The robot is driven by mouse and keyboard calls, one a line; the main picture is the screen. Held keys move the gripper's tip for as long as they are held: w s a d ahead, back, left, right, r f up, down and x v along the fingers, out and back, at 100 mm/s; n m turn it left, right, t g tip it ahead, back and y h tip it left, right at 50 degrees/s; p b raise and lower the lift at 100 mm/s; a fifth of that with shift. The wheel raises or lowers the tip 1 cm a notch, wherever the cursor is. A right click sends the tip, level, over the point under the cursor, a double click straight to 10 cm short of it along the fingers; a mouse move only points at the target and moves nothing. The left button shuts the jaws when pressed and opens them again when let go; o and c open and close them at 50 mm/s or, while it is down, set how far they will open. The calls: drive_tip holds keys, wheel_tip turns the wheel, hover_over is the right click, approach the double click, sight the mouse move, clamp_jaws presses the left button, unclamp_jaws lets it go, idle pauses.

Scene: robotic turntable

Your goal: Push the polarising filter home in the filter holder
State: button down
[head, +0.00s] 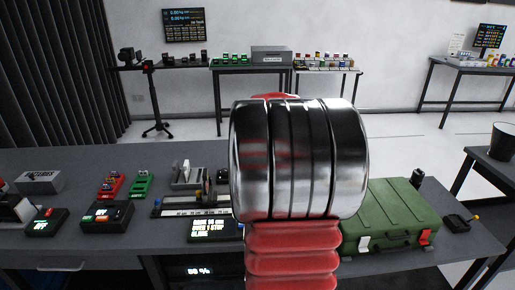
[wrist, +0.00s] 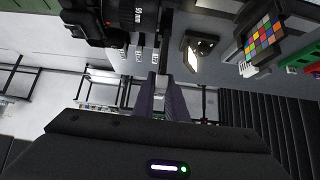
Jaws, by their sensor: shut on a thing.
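In the wrist view my gripper (wrist: 164,98) shows as two dark fingers close together, shut on a thin thing at their tips. This is likely the polarising filter, seen nearly edge-on; its outline is hard to make out. A black camera with a 90 mm lens (wrist: 132,14) is at the upper left, close by the fingertips. Thin upright dark parts, perhaps the filter holder (wrist: 163,42), stand just beyond the tips. I cannot tell how deep the filter sits or whether it touches the holder. In the head view my own arm hides the gripper and filter.
A small mirror-like panel (wrist: 200,52) and a colour chart (wrist: 264,40) stand right of the fingers. In the head view a display (head: 214,229) and a scaled rail (head: 190,212) lie left of my arm. A green case (head: 388,215) is at the right.

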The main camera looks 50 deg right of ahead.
drive_tip(key=shift+f, duration=1.45)
drive_tip(key=shift+f, duration=2.45)
idle(1.3)
drive_tip(key=shift+w+r, duration=0.1)
drive_tip(key=shift+r, duration=0.1)
drive_tip(key=shift+r, duration=1)
drive_tip(key=shift+r, duration=0.35)
drive_tip(key=shift+r, duration=0.35)
drive_tip(key=shift+r, duration=0.25)
idle(0.7)
